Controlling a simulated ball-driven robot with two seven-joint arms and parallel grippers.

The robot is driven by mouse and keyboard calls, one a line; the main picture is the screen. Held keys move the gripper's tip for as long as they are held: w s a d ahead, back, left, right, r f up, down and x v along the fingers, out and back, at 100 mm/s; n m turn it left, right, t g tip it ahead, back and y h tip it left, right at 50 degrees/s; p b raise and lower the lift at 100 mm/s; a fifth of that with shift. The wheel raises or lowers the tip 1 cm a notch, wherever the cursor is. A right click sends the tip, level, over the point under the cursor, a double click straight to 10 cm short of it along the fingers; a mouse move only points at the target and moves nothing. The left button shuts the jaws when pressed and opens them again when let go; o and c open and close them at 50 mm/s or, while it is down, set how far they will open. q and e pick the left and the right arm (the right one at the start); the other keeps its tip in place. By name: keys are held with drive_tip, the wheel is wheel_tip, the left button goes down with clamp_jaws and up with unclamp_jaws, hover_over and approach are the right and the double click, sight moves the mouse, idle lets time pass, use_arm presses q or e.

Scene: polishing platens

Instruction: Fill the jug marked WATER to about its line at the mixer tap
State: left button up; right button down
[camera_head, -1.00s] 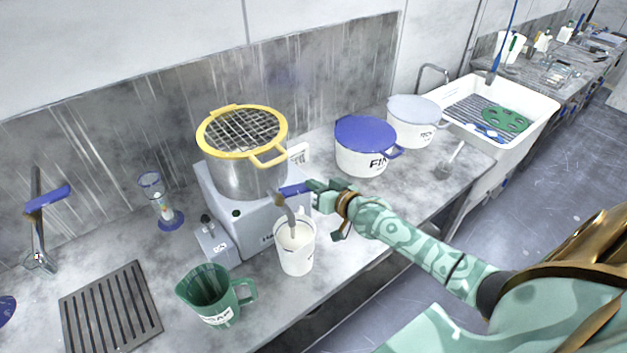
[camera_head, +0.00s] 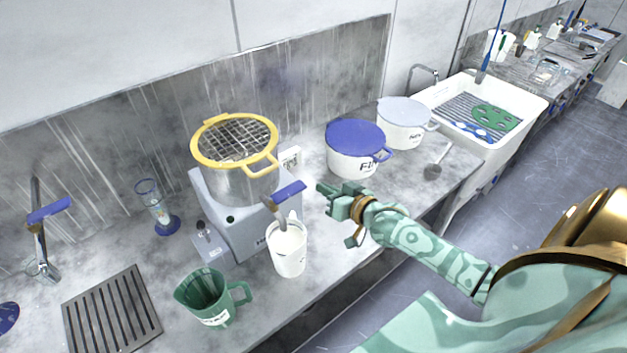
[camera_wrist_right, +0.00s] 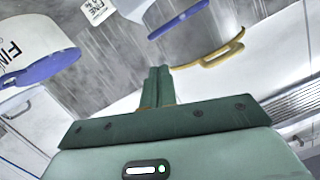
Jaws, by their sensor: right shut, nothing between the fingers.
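A green jug (camera_head: 207,299) with a white label stands at the counter's front, beside the drain grate (camera_head: 113,312); I cannot read its label for certain. A mixer tap (camera_head: 41,245) with a blue lever stands at the far left. A white jug (camera_head: 288,254) with whitish contents stands under the blue-levered spout (camera_head: 283,201) of the grey machine; its marking is not legible. My right gripper (camera_head: 324,189) is shut and empty, just right of that blue lever and apart from it. Its closed fingers (camera_wrist_right: 158,87) also show in the right wrist view. My left gripper is out of view.
The grey machine (camera_head: 243,222) carries a steel pot with a yellow-rimmed sieve (camera_head: 236,139). Blue-lidded (camera_head: 355,137) and grey-lidded (camera_head: 405,110) tubs stand behind my right arm. A blue-based glass cylinder (camera_head: 155,208) stands at the back. A white sink (camera_head: 518,126) is at right.

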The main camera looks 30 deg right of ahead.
drive_tip(key=v, duration=0.3)
drive_tip(key=shift+s, duration=0.2)
idle(0.5)
idle(0.4)
